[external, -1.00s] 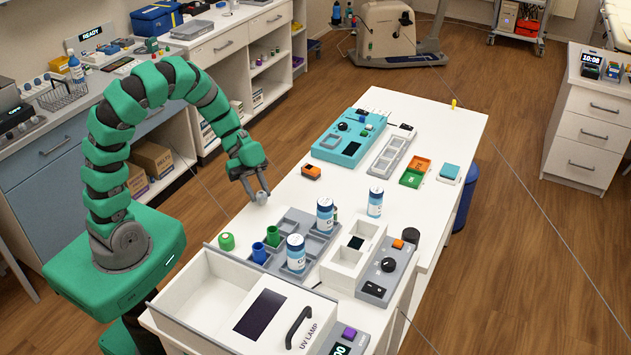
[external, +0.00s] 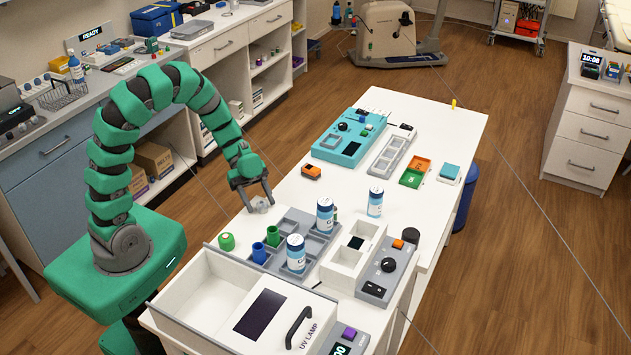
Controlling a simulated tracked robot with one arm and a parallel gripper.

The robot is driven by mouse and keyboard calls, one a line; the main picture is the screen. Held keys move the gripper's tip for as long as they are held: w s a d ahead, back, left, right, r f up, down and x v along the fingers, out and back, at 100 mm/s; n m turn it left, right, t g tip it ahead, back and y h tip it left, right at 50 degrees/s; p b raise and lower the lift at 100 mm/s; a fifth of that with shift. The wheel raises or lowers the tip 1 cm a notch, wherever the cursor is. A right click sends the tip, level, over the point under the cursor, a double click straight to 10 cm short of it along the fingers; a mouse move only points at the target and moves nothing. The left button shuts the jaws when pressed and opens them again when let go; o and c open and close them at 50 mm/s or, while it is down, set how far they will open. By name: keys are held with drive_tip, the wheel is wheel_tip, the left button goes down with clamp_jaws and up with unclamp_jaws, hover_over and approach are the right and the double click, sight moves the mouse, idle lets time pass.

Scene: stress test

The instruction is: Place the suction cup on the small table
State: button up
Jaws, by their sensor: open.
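My gripper (external: 259,202) is open, low over the left edge of the long white table (external: 436,145), pointing down. A small pale grey, partly clear piece (external: 262,205), which looks like the suction cup, is between its fingertips at table height. It is too small to tell whether the fingers touch it. The white table is the only table close to my gripper.
Right beside the gripper is a grey compartment tray (external: 290,222) with cups and bottles. A teal case (external: 345,150) stands farther back. The tabletop between them has some bare white patches.

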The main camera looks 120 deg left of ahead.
drive_tip(key=p+v, duration=0.2)
drive_tip(key=v, duration=1)
drive_tip(key=shift+p, duration=0.35)
drive_tip(key=shift+a, duration=0.1)
